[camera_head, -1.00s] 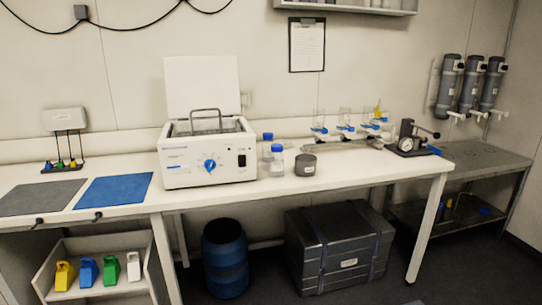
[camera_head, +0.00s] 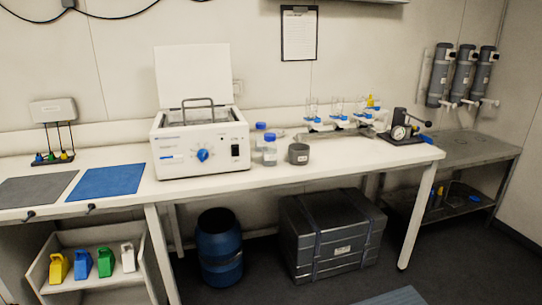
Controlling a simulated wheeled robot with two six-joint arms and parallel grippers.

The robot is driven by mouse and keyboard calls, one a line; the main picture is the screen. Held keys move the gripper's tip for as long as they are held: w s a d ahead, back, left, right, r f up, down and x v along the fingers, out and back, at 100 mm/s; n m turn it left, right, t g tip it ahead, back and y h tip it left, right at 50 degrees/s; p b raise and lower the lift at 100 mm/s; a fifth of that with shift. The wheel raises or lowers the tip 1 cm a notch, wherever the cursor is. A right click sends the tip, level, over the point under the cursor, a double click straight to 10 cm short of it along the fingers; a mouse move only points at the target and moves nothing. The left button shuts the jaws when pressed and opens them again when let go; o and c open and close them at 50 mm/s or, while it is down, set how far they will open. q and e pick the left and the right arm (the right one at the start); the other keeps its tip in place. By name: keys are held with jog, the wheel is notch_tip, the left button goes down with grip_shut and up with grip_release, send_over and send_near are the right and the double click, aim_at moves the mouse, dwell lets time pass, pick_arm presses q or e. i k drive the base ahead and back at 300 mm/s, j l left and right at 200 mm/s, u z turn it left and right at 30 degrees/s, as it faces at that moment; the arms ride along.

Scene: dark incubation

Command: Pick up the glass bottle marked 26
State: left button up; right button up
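Two clear glass bottles with blue caps stand on the white bench, just right of the white water bath. The front bottle (camera_head: 269,152) has a pale label, but its number is too small to read. The rear bottle (camera_head: 260,134) stands behind it and slightly left, partly hidden. I cannot tell which one is marked 26. Neither of my grippers is in the head view.
The white water bath (camera_head: 200,145) has its lid raised. A dark round pot (camera_head: 299,153) stands close right of the bottles. A rack of glassware (camera_head: 338,125) and a gauge device (camera_head: 402,130) stand farther right. The bench front right of the pot is clear.

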aim_at(270, 150)
jog(key=i+l, duration=0.25)
jog(key=i+l+u, duration=0.15)
jog(key=l, duration=0.3)
jog(key=i+l, duration=0.35)
jog(key=i+l+u, duration=0.1)
jog(key=l, duration=0.3)
jog(key=i, duration=0.1)
